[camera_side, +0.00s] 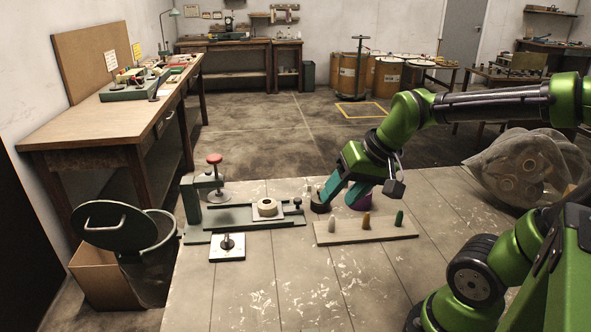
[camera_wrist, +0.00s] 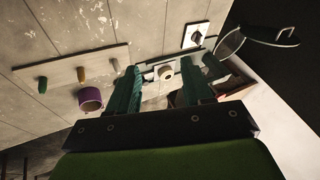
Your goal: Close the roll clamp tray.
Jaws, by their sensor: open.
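In the side view, the green clamp fixture (camera_side: 192,200) stands at the left of the bench with a red knob (camera_side: 214,158) on top of its screw. A tray plate (camera_side: 257,215) carrying a cream tape roll (camera_side: 267,206) sits on its rail, to the right of the screw. A small dark knob (camera_side: 297,203) stands at the rail's right end. My gripper (camera_side: 336,199) is open, right of that end, pointing down-left. In the wrist view, the cream roll (camera_wrist: 165,73) shows beyond and between my open fingers (camera_wrist: 160,68), apart from them. Part of the fixture is hidden behind a finger.
A board (camera_side: 345,236) with grey, brown and green pegs lies in front of my gripper. A purple ring (camera_side: 359,198) and a dark round piece (camera_side: 319,204) are beside my fingers. A white square plate with a lever (camera_side: 226,254) lies before the fixture. A lidded bin (camera_side: 150,265) stands left.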

